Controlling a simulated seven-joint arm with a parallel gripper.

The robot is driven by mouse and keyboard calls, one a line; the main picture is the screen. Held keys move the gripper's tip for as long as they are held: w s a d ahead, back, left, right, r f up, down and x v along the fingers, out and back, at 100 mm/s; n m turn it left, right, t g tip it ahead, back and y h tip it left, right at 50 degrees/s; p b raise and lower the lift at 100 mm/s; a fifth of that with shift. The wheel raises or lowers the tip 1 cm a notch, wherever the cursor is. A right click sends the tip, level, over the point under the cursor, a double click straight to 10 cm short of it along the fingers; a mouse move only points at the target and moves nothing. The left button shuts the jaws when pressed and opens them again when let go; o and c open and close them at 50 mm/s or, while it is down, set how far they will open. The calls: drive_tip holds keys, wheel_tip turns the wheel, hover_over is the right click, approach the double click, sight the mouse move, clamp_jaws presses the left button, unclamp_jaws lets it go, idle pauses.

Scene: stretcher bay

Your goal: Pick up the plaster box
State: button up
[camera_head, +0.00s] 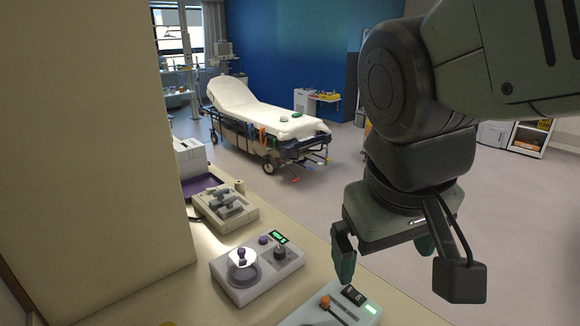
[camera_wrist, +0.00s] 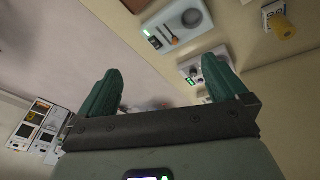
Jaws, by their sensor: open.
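I cannot make out for sure which thing is the plaster box. A small white box with dark marks (camera_wrist: 272,12) shows at the top right of the wrist view, partly behind a tan cylinder (camera_wrist: 284,27); it may be the one, but the label is too small to read. My gripper (camera_head: 385,255) is open and empty, hanging in the air right of the counter's devices in the head view. In the wrist view the two green fingers (camera_wrist: 163,85) are wide apart with nothing between them.
The counter (camera_head: 309,262) bears a device with a purple knob (camera_head: 242,257), a device with an orange-knobbed lever (camera_head: 326,301), and a beige device with grey handles (camera_head: 224,203). A beige wall (camera_head: 90,150) stands at left. A stretcher (camera_head: 262,113) stands beyond on open floor.

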drive_tip(key=w+a+f+n+h, duration=0.4)
drive_tip(key=a+f+n+h, duration=0.3)
drive_tip(key=a+f+n, duration=0.75)
drive_tip(key=s+a+f+n+t+y, duration=0.1)
drive_tip(key=s+a+f+n+t, duration=0.2)
drive_tip(key=f, duration=0.4)
drive_tip(key=s+a+f+n+t+y, duration=0.1)
drive_tip(key=s+a+f+n+t, duration=0.2)
drive_tip(key=f+n, duration=0.3)
drive_tip(key=s+a+f+n+t+y, duration=0.1)
drive_tip(key=s+a+f+n+t, duration=0.2)
drive_tip(key=f, duration=0.7)
drive_tip(key=shift+s+a+n, duration=0.3)
drive_tip(key=shift+a+n, duration=0.25)
drive_tip(key=shift+n, duration=0.4)
drive_tip(key=shift+f+t, duration=0.3)
drive_tip(key=shift+x, duration=2.35)
drive_tip(key=c, duration=0.8)
